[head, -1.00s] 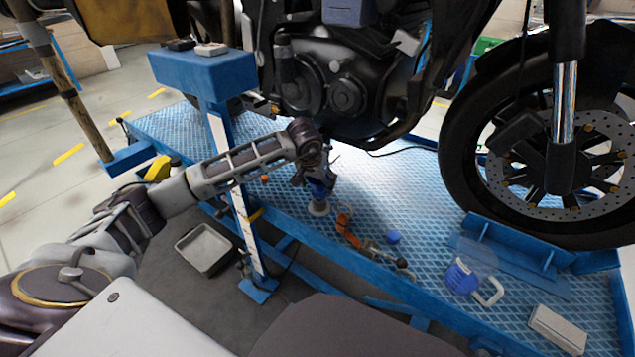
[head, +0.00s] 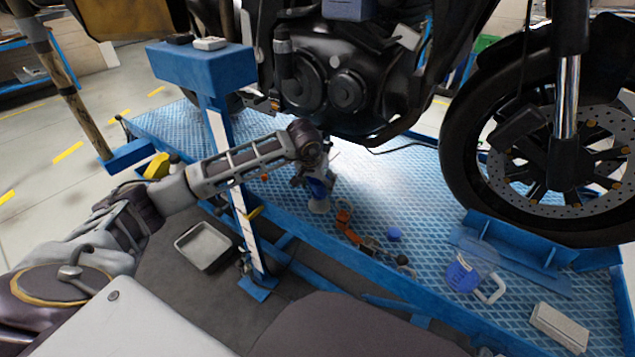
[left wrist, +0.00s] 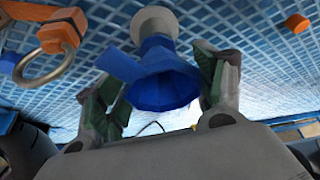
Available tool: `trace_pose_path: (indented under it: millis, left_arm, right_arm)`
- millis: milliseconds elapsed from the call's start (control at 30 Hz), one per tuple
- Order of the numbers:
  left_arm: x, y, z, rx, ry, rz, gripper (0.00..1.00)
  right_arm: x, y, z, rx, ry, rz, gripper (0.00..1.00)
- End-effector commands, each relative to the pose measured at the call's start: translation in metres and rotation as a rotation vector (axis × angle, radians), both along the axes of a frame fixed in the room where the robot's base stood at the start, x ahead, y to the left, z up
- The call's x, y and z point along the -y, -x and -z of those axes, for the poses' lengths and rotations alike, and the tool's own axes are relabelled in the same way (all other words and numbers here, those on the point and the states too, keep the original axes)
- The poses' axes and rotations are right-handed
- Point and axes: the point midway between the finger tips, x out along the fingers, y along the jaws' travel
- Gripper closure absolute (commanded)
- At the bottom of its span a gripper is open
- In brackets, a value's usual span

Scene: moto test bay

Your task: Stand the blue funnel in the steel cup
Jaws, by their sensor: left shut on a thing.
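The blue funnel (head: 318,187) is in my left gripper (head: 316,178), low over the lift platform below the engine. In the left wrist view the funnel (left wrist: 163,82) has its wide mouth toward the camera, between the two fingers of the gripper (left wrist: 163,92). A pale steel cup (head: 319,206) stands directly under the funnel; in the left wrist view the cup (left wrist: 155,20) shows at the funnel's far, narrow end. The funnel hides part of the cup, so I cannot tell how far the spout is inside it. My right gripper is not in view.
An orange strap (head: 346,226) with metal parts lies right of the cup, near a blue cap (head: 393,235). A blue-marked jug (head: 461,276) and a white box (head: 559,328) are farther right. A blue post (head: 238,190) stands left; the motorcycle engine (head: 335,85) is above.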

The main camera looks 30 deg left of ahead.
Motion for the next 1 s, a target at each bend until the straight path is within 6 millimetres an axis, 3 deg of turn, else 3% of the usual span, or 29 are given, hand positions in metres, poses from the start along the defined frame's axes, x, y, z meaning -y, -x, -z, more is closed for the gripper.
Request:
trace_pose_path:
  millis: [967,1000]
  left_arm:
    - [-0.0001,-0.0001,0.0037,0.001,0.0,0.0,0.54]
    - [-0.0001,-0.0001,0.0037,0.001,0.0,0.0,0.26]
  right_arm:
    - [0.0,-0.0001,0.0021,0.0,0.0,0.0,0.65]
    - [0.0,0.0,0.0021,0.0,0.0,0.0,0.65]
